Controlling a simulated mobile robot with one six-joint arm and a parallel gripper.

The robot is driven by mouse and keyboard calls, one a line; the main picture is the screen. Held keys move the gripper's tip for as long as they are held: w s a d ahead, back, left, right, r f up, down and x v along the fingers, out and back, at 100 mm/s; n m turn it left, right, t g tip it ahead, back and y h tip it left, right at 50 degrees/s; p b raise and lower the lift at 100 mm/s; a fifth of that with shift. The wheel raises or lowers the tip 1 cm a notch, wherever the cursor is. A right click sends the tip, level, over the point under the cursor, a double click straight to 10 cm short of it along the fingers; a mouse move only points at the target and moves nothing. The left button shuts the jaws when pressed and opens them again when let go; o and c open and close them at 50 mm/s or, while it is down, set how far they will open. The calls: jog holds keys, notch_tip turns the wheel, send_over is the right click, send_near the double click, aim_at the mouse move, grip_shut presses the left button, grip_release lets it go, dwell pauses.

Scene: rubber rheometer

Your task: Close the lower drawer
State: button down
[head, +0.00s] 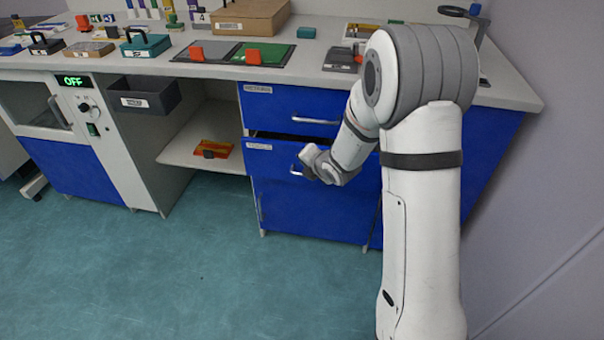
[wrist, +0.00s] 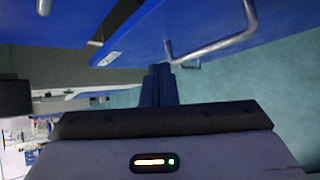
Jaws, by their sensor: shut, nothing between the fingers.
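The lower drawer (head: 272,166) is a blue front with a white label at its top left corner. It stands slightly out, with a dark gap above it under the upper drawer (head: 272,103). Its metal handle (head: 296,170) is partly hidden by my gripper (head: 308,168), which is in front of the drawer. In the wrist view, my gripper (wrist: 160,75) is shut and empty, its dark fingers close to the blue lower drawer front (wrist: 150,46) and beside the handle (wrist: 215,46). I cannot tell whether they touch.
A worktop (head: 215,70) with several tools and blocks runs above the drawers. An open shelf (head: 190,150) with an orange item (head: 213,149) is left of them. A dark bin (head: 143,95) hangs on the machine's side. The floor (head: 190,265) in front is clear.

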notch_tip(320, 180, down, 3)
jog(key=s+d+m+t+y+b, duration=0.1)
jog(key=s+m+t+y+b, duration=0.1)
jog(key=b, duration=0.3)
jog(key=m+t+y+b, duration=0.2)
jog(key=t+y+b, duration=0.15)
jog(key=b, duration=0.45)
send_near(294, 147)
jog(key=shift+h, duration=0.35)
jog(key=x, duration=0.3)
jog(key=a+x, duration=0.1)
jog(key=x, duration=0.1)
jog(key=shift+s, duration=0.35)
jog(key=shift+w+d+r+m, duration=0.15)
jog(key=shift+w+m, duration=0.15)
jog(key=shift+w, duration=0.3)
